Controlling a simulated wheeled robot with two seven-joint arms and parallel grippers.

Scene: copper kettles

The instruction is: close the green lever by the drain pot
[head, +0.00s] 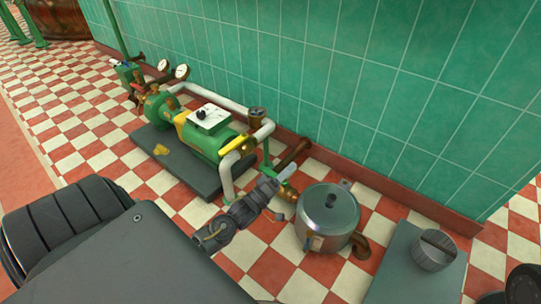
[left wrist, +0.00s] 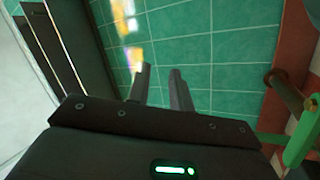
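A green lever (left wrist: 303,135) shows at the right edge of the left wrist view, beside a brown pipe (left wrist: 284,90). In the head view a narrow green piece (head: 266,154), probably this lever, stands by the pipework left of the drain pot. The drain pot (head: 331,222) is a round metal vessel with a dark knob on its lid. My left gripper (head: 276,187) is just left of the pot, near the pipe end. In the left wrist view its two fingers (left wrist: 161,72) are apart with nothing between them; the lever lies to their right, apart.
A green pump (head: 211,139) with a yellow handle and white pipes stands on a dark slab (head: 176,163). A brown pipe (head: 294,152) runs toward the green tiled wall (head: 330,70). A grey block with a knob (head: 433,250) is right of the pot.

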